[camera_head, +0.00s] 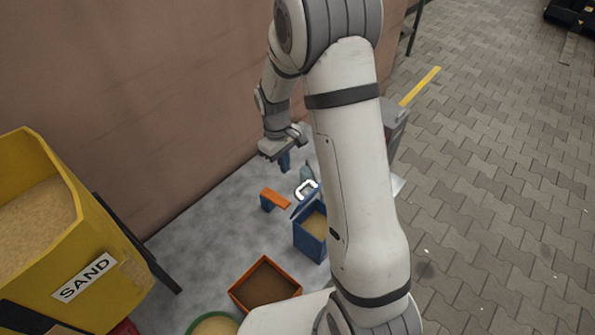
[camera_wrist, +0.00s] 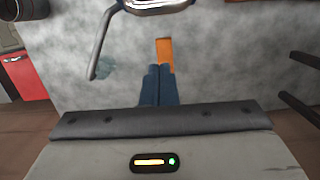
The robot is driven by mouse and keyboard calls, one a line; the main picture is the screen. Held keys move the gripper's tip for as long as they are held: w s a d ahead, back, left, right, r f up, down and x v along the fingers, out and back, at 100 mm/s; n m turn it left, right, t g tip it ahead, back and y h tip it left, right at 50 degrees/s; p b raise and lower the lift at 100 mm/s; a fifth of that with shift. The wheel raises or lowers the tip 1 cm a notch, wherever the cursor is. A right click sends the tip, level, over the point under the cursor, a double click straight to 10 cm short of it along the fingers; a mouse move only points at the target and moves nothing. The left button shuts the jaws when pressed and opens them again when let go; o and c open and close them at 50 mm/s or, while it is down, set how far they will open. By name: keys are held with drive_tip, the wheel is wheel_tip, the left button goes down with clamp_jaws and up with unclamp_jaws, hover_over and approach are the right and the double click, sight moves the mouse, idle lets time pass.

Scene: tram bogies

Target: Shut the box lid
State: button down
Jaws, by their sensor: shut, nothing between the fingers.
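The blue box (camera_head: 310,240) stands on the grey ground with its top open, and sandy material shows inside. Its blue lid (camera_head: 303,205) is raised at the far side, with a white curved handle (camera_head: 307,188); my arm hides the box's right side. My gripper (camera_head: 285,162) is above and beyond the lid, apart from it, near the wall. In the wrist view its blue fingers (camera_wrist: 160,85) are together and hold nothing. A shiny curved metal part at the top of that view (camera_wrist: 155,6) looks like the handle, but I cannot be sure.
A small orange-topped piece (camera_head: 275,199) lies left of the lid; an orange patch (camera_wrist: 165,54) shows past my fingertips. An orange tray (camera_head: 264,284) and a green-rimmed round container (camera_head: 213,324) are nearer. A yellow SAND bin (camera_head: 70,240) stands left. The brown wall (camera_head: 150,90) borders the ground.

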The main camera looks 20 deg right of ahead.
drive_tip(key=s+d, duration=0.1)
drive_tip(key=s+d+f+p, duration=0.1)
drive_tip(key=s, duration=0.1)
drive_tip(key=shift+s+d+f, duration=0.1)
drive_tip(key=shift+s+f, duration=0.1)
drive_tip(key=shift+s, duration=0.1)
